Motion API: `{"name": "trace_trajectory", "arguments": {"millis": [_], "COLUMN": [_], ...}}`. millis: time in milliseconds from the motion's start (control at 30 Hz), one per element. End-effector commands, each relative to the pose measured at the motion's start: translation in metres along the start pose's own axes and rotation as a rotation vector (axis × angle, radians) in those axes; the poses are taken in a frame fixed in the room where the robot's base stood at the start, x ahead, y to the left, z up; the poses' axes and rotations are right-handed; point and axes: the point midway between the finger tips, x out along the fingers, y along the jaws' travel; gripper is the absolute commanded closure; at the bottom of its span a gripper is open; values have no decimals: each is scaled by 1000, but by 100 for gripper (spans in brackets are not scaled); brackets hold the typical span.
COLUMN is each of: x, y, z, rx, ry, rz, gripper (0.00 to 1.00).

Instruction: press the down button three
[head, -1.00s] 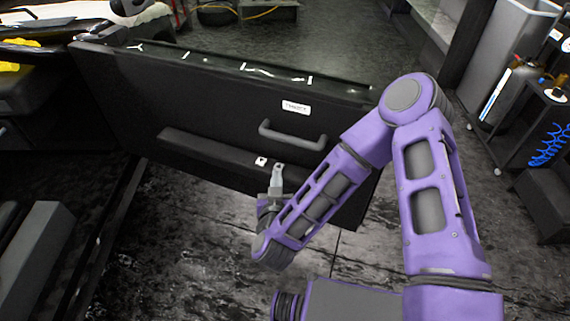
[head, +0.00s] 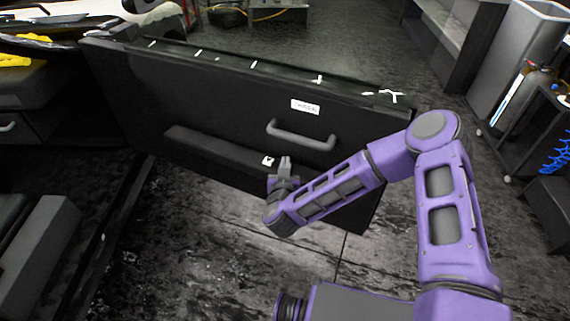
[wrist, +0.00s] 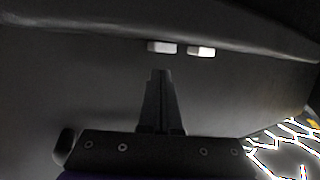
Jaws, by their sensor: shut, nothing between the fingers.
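Two small pale buttons sit side by side on a dark door panel. The left button (wrist: 162,47) and the right, brighter button (wrist: 201,51) show under a ledge edge in the wrist view. I cannot read which one is the down button. In the head view one white button (head: 267,161) shows on the armrest strip; the other is not visible there. My gripper (head: 285,160) is shut and empty, its fingertips just right of that white button. In the wrist view the closed fingers (wrist: 160,75) point at the left button, just below it; contact cannot be told.
A cart with bottles (head: 535,90) is at the right. Dark marbled floor lies clear in front.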

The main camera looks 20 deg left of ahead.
Motion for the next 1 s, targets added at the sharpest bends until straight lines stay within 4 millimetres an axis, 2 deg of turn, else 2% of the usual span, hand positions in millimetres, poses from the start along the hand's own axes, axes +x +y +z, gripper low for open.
{"name": "trace_trajectory", "arguments": {"millis": [100, 567, 833, 1000], "x": [2, 3, 7, 8], "y": [0, 0, -2, 0], "z": [10, 14, 31, 35], "rx": [2, 0, -5, -1], "ry": [-1, 1, 0, -3], "rz": [1, 0, -3, 0], "gripper": [100, 100, 100, 100]}}
